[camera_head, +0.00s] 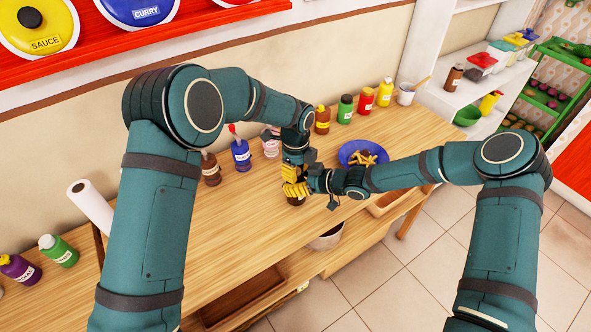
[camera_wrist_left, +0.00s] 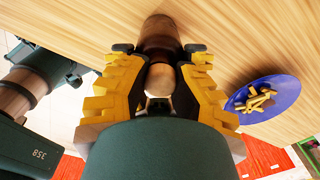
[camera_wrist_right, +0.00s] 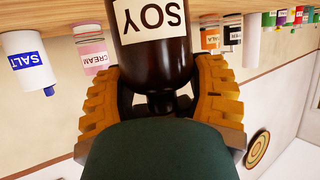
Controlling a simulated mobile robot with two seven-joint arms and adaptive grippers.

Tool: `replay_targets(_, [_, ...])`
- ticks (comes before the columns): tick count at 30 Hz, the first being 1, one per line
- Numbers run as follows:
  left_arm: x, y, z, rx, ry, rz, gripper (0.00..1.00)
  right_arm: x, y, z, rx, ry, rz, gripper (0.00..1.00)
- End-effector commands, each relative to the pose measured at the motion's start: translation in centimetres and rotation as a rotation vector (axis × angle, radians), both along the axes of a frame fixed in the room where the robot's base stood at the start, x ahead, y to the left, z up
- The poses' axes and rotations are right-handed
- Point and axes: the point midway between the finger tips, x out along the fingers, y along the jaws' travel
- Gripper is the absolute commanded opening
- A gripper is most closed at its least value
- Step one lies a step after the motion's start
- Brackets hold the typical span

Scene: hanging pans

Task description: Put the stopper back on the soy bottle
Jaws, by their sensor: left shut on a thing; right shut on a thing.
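The soy bottle (camera_wrist_right: 155,45) is dark brown with a white SOY label, which appears upside down in the right wrist view. My right gripper (camera_wrist_right: 157,92) is shut on it, with its yellow fingers on either side of the narrower end. My left gripper (camera_wrist_left: 158,75) is shut on the stopper (camera_wrist_left: 160,79), whose round tan end shows between its fingers. A dark brown body (camera_wrist_left: 158,35) lies beyond it in line. Both grippers meet close together above the table in the head view, largely hiding the bottle and stopper. I cannot tell whether the stopper is seated.
The wooden table (camera_head: 215,235) has clear room at left and front. A blue plate (camera_head: 350,150) with yellow pieces stands right of the grippers. More bottles line the back edge.

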Motion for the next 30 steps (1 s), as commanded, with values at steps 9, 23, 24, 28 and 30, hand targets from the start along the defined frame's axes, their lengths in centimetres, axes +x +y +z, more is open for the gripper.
replay_targets(9, [-0.4, 0.2, -1.1, 0.006, 0.013, -0.002, 0.13, -0.1, 0.4, 0.5, 0.008, -0.012, 0.011, 0.16])
replay_targets(23, [-0.4, 0.2, -0.7, 0.008, 0.025, -0.002, 0.14, -0.1, 0.5, 0.6, 0.009, -0.015, 0.013, 0.16])
replay_targets(24, [-0.5, 0.2, -0.5, 0.008, 0.028, -0.003, 0.14, 0.0, 0.5, 0.7, 0.009, -0.015, 0.013, 0.16])
replay_targets(28, [-0.6, 0.1, -0.1, 0.008, 0.038, -0.005, 0.15, 0.0, 0.5, 0.7, 0.010, -0.015, 0.011, 0.16])
replay_targets(30, [-0.6, 0.0, -0.1, 0.007, 0.038, -0.006, 0.15, 0.0, 0.5, 0.7, 0.010, -0.015, 0.011, 0.16])
